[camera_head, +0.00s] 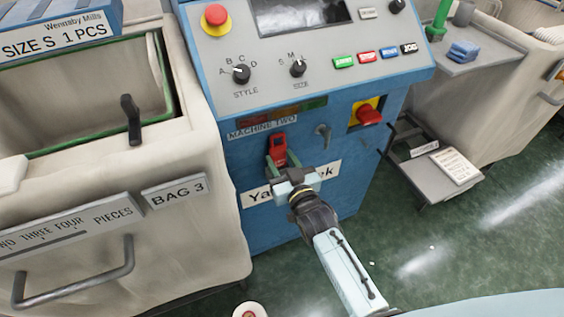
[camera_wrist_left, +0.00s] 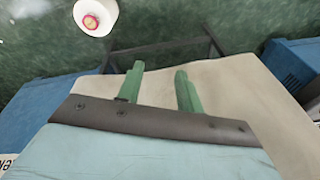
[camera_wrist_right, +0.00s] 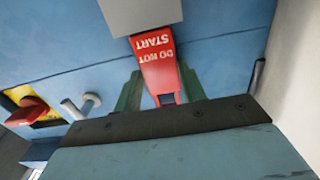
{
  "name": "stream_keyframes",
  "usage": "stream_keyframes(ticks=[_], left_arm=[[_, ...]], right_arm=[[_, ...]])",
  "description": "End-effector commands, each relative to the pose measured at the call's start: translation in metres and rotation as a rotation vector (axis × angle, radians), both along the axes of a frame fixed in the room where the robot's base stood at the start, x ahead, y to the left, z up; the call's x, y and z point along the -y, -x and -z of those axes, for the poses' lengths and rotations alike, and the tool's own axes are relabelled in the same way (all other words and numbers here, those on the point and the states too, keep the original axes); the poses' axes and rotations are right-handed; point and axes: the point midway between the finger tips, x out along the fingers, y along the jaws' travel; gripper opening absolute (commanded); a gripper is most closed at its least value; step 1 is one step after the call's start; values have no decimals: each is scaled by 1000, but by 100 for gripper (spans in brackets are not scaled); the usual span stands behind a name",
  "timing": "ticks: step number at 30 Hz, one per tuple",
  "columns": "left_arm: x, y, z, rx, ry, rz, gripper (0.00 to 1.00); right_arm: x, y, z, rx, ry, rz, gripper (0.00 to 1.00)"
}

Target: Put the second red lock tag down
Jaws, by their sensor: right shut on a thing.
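The red lock tag (camera_head: 277,149) is upright against the blue front of machine two (camera_head: 300,225), just below the machine label. My right gripper (camera_head: 279,166) is shut on its lower part. In the right wrist view the tag (camera_wrist_right: 157,65), lettered DO NOT START, stands between the green fingers, its far end by a grey block (camera_wrist_right: 142,14); whether they touch I cannot tell. My left gripper (camera_wrist_left: 160,88) is open and empty in the left wrist view, out of the head view. No other red lock tag is clear.
A red knob on a yellow plate (camera_head: 369,115) and a grey handle (camera_head: 323,133) are on the machine front. A beige bag cart (camera_head: 200,230) stands close at left. A low grey shelf (camera_head: 425,178) with a card is at right. A white cone (camera_wrist_left: 94,12) stands on the floor.

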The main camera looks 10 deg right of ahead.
Motion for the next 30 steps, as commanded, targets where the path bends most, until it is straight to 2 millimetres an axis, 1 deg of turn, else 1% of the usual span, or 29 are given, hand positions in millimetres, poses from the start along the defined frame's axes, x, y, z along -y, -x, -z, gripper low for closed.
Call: stream_keyframes(ticks=[4,17,26,27,30], left_arm=[[0,0,0,0,0,0,36],[5,-3,-8,4,4,2,36],[10,-8,-17,14,13,2,36],[11,-8,-18,16,14,1,36],[13,-8,-18,16,19,-1,36]], right_arm=[[0,0,0,1,0,0,19],[0,0,8,1,-1,0,19],[0,0,11,1,-1,0,19],[0,0,11,1,-1,0,43],[0,0,11,1,-1,0,56]])
